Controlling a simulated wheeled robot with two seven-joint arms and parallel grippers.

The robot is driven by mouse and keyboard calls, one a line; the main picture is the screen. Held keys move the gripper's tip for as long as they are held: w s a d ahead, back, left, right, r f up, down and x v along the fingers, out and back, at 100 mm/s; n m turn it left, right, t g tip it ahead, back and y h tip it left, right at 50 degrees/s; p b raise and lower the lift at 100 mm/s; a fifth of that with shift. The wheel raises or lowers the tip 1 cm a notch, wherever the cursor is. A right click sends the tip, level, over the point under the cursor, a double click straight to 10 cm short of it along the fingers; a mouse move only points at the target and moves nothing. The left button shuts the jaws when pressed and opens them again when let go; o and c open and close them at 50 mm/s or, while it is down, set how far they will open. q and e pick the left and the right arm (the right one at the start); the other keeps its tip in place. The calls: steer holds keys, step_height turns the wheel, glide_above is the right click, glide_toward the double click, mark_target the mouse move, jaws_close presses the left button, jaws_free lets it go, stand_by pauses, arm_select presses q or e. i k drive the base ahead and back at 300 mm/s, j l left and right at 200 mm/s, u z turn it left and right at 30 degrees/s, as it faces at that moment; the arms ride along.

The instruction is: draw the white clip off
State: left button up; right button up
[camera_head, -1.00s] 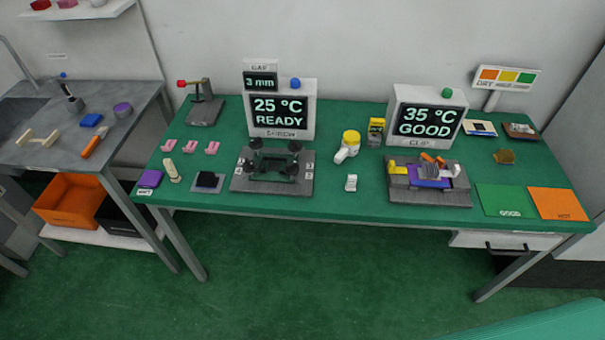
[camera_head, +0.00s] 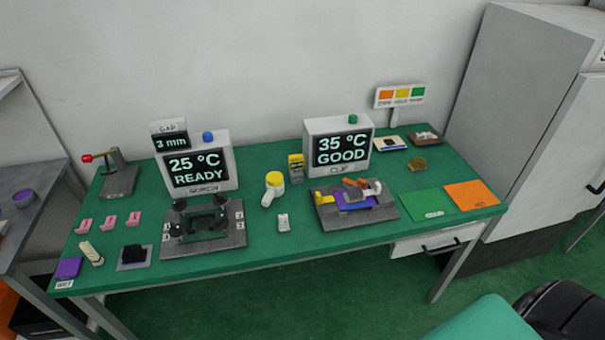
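A grey fixture plate (camera_head: 384,212) lies on the green table in front of the right display. On it are a purple block (camera_head: 354,205), a grey finned part (camera_head: 352,196) and an orange piece (camera_head: 355,183). A yellow clip (camera_head: 323,197) is at the plate's left side. A whitish clip (camera_head: 374,188) is at its right side, beside the finned part; its exact grip on the parts is too small to tell. A separate small white piece (camera_head: 283,222) stands on the table left of the plate. Neither of my grippers is in view.
The right display (camera_head: 342,150) reads 35 °C GOOD; the left display (camera_head: 196,168) reads 25 °C READY. A screw fixture (camera_head: 203,240) and yellow-capped bottle (camera_head: 273,184) stand left. Green (camera_head: 427,204) and orange (camera_head: 471,195) mats lie right. A grey cabinet (camera_head: 535,110) stands beyond.

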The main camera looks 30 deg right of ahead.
mark_target(376, 191)
steer(key=z, duration=1.35)
